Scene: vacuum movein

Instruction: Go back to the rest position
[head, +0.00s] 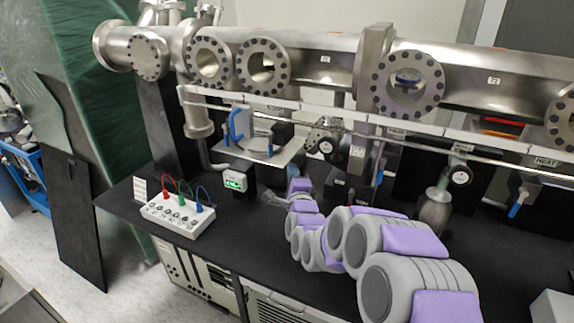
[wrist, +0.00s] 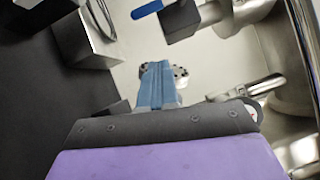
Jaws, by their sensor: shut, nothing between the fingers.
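My gripper (head: 270,198) is at the far end of my grey and purple arm, above the black bench top (head: 120,205) in the head view. It hangs in front of the vacuum pipe assembly (head: 320,68). In the wrist view, my gripper's blue fingers (wrist: 155,72) are together, with nothing visible between them. Seen from the head, the fingers are small and partly hard to make out. No rest position is marked in either view.
A white box with coloured cables (head: 178,214) sits on the bench at left. A small green-lit display (head: 236,180) stands left of my gripper. A platform with a blue handle (head: 238,122) is behind it. Valves with blue levers (head: 518,203) hang at right.

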